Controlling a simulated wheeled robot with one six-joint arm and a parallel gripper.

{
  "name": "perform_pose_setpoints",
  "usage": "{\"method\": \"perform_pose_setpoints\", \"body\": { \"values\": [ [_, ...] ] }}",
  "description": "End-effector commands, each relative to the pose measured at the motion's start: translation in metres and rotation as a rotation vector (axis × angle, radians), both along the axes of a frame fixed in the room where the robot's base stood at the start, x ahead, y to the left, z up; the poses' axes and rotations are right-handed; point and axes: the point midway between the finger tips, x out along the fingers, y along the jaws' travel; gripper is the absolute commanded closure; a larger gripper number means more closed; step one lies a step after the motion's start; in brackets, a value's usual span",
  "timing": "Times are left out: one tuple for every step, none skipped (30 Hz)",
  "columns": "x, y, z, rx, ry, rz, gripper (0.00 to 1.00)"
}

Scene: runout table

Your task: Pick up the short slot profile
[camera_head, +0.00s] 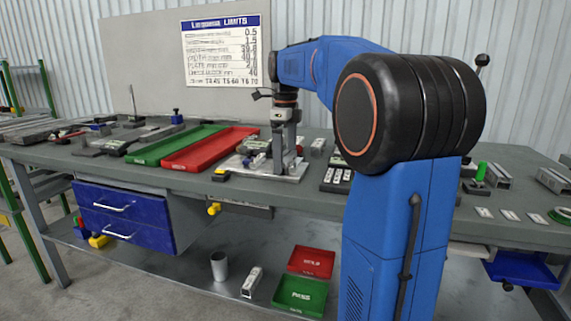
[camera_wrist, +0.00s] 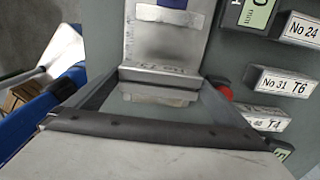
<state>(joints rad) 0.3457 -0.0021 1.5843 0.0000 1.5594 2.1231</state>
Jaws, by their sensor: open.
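My gripper (camera_head: 286,160) points down over a light metal plate (camera_head: 292,176) in the middle of the bench. In the wrist view my gripper (camera_wrist: 156,88) is open, with its two fingers left and right. A pale metal piece (camera_wrist: 160,76) with faint marks on its edge shows between the fingers; I cannot tell whether it is the short slot profile. Any contact with it cannot be made out. A short silver profile-like piece (camera_head: 318,145) lies on the bench to the right of my gripper.
A red tray (camera_head: 210,150) and a green tray (camera_head: 172,147) lie left of my gripper. Labelled blocks (camera_head: 337,178) sit close on its right, also in the wrist view (camera_wrist: 283,82). A green display device (camera_wrist: 258,14) is near them. A limits board (camera_head: 226,50) stands behind.

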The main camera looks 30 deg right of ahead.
Motion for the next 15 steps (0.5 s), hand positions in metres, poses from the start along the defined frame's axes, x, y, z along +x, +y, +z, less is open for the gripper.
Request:
{"method": "perform_pose_setpoints", "body": {
  "values": [
    [-0.0002, 0.0001, -0.0012, 0.000, 0.000, 0.000, 0.00],
    [-0.0002, 0.0001, -0.0014, 0.000, 0.000, 0.000, 0.00],
    [-0.0002, 0.0001, -0.0014, 0.000, 0.000, 0.000, 0.00],
    [-0.0001, 0.0001, -0.0013, 0.000, 0.000, 0.000, 0.00],
    [-0.0001, 0.0001, -0.0012, 0.000, 0.000, 0.000, 0.00],
    [-0.0001, 0.0001, -0.0012, 0.000, 0.000, 0.000, 0.00],
    [-0.0001, 0.0001, -0.0011, 0.000, 0.000, 0.000, 0.02],
    [-0.0001, 0.0001, -0.0011, 0.000, 0.000, 0.000, 0.10],
    [-0.0001, 0.0001, -0.0010, 0.000, 0.000, 0.000, 0.19],
    [-0.0001, 0.0001, -0.0010, 0.000, 0.000, 0.000, 0.26],
    [-0.0001, 0.0001, -0.0010, 0.000, 0.000, 0.000, 0.33],
    [-0.0001, 0.0001, -0.0009, 0.000, 0.000, 0.000, 0.33],
    [-0.0001, 0.0001, -0.0007, 0.000, 0.000, 0.000, 0.33],
    [-0.0001, 0.0001, -0.0007, 0.000, 0.000, 0.000, 0.33],
    [-0.0001, 0.0001, -0.0007, 0.000, 0.000, 0.000, 0.33]
  ]
}}
